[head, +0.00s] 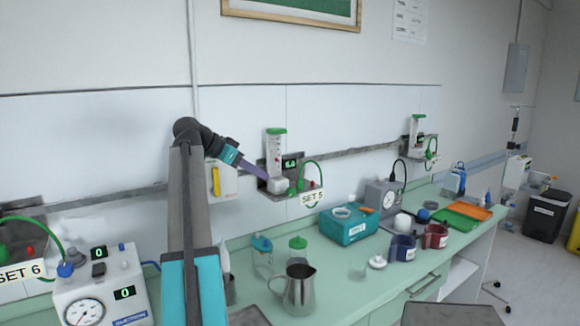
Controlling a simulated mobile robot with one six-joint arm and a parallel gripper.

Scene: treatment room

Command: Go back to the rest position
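My arm rises from the bottom of the head view, bends at a dark elbow and slopes down to the right toward the wall. My gripper (264,178) is at the far end of it, small in the picture, in front of or beside the wall flowmeter (276,152) above the SET 5 label (312,197). Its fingertips are too small to make out, and I cannot tell whether they touch the flowmeter's white base or green knob. I see no separate object held in it.
A green counter (335,263) runs below, with a steel jug (298,290), lidded jars, a teal box (348,224), a grey gauge unit (386,197), dark mugs and coloured trays. A pressure unit (103,290) stands at left. A second flowmeter (416,138) hangs further right.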

